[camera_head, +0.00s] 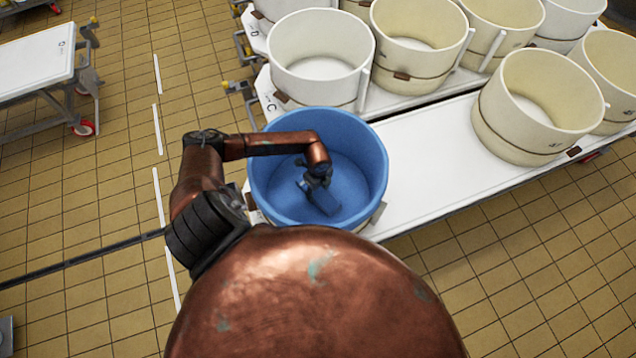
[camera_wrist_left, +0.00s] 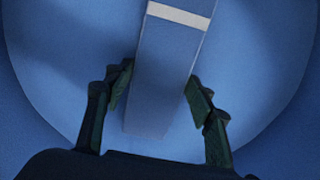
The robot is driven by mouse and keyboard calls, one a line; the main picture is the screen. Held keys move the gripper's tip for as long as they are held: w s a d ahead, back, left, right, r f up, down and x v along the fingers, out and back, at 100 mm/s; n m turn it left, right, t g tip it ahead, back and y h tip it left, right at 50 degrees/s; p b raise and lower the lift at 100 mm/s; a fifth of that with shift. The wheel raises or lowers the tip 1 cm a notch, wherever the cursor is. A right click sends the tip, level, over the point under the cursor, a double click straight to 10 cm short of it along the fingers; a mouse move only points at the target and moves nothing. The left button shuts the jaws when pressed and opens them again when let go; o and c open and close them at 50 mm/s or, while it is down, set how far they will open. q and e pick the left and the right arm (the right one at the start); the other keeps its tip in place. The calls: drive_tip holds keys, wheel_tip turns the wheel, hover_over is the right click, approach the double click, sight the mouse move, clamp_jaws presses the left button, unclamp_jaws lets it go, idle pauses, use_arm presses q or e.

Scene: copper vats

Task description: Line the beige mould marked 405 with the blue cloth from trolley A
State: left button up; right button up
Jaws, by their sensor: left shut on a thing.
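A round mould (camera_head: 374,219) stands at the near left end of a white trolley. Blue cloth (camera_head: 361,150) covers its inside and rim, and only bits of its pale outside show low down. I cannot read a number on it. My left gripper (camera_head: 318,190) reaches down inside it and is shut on a blue oblong piece (camera_head: 325,203), which looks like folded cloth. In the left wrist view this blue piece (camera_wrist_left: 165,75), with a white band, lies between the fingers of my left gripper (camera_wrist_left: 160,105), above the blue lining (camera_wrist_left: 60,70). My right gripper is not in view.
Several cream moulds stand on the trolleys at the back and right, with one (camera_head: 320,62) close behind the blue-lined mould. The white trolley top (camera_head: 435,165) is bare in the middle. Tiled floor lies open at left.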

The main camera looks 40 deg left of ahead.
use_arm(q)
drive_tip(key=shift+s+f, duration=0.1)
drive_tip(key=shift+f, duration=0.05)
drive_tip(key=o, duration=1.4)
wheel_tip(320, 180, up, 12)
